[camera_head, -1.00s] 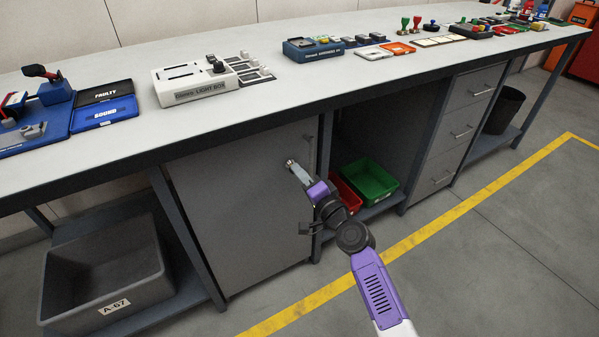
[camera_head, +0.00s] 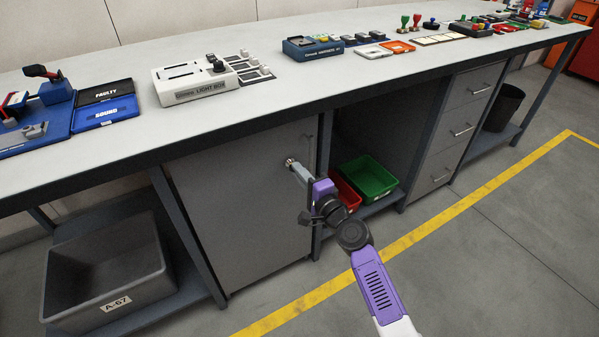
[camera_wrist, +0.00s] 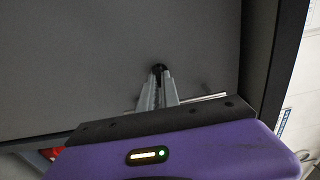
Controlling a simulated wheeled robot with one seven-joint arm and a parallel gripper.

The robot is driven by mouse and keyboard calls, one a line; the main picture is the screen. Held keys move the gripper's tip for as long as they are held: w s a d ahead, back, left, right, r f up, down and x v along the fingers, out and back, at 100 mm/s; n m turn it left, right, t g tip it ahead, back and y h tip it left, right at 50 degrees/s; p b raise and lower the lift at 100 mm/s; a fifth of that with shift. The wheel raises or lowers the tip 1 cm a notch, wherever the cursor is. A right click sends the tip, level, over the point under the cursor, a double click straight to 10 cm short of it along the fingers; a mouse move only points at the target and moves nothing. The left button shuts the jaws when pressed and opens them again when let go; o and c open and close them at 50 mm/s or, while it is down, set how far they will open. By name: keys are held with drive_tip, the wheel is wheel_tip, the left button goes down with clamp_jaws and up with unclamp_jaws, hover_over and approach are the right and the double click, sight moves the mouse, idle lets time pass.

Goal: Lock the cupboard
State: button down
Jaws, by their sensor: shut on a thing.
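The grey cupboard door (camera_head: 235,205) under the bench is closed, flush with its frame as far as I can see. My gripper (camera_head: 291,163) is at the door's upper right part. In the wrist view my gripper's fingers (camera_wrist: 160,85) are close together at a small dark round piece, the lock or its key (camera_wrist: 159,68), on the door face (camera_wrist: 100,60). The fingers hide most of that piece, so its turn cannot be told. A thin bar handle (camera_head: 309,150) is on the door near its right edge; it also shows in the wrist view (camera_wrist: 205,98).
A red bin (camera_head: 345,190) and a green bin (camera_head: 368,178) sit on the open shelf right of the cupboard. A grey crate (camera_head: 105,270) is on the lower shelf at left. The bench top (camera_head: 130,130) overhangs the door.

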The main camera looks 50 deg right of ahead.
drive_tip(key=c, duration=1.6)
unclamp_jaws()
drive_tip(key=shift+v, duration=3.9)
